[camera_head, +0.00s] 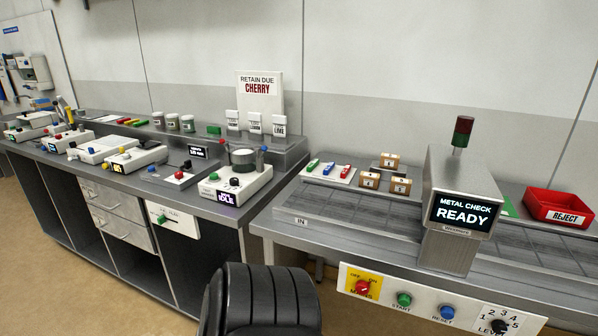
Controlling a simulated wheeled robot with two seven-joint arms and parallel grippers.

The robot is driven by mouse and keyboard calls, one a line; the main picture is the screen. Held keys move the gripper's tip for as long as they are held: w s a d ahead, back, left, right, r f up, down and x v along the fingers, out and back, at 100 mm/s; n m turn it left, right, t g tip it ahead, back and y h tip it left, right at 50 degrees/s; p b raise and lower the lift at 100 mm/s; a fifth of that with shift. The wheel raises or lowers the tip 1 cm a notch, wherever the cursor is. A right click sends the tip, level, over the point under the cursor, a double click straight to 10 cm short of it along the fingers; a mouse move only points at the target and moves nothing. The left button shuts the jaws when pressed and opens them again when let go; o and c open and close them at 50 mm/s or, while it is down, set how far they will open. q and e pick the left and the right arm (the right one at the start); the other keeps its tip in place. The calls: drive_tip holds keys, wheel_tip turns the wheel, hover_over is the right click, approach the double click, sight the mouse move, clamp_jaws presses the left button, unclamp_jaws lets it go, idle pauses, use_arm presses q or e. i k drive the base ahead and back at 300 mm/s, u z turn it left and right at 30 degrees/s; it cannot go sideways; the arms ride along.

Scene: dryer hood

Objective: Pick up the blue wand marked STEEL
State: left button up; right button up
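A blue wand (328,169) lies on a white board (316,177) on the steel counter behind the conveyor's IN end. It lies between a green wand (313,165) and a red wand (345,171). Any marking on the wands is too small to read. Neither of my grippers can be made out in this view.
A metal check machine (462,180) reading READY straddles the conveyor (350,216) right of the wands. Small tan blocks (370,180) stand between them. A red REJECT tray (560,207) is at the far right. A black ribbed shape (262,300) fills the bottom middle.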

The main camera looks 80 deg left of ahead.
sight(326, 171)
drive_tip(key=u, duration=0.05)
drive_tip(key=k, duration=0.05)
drive_tip(key=u, duration=0.85)
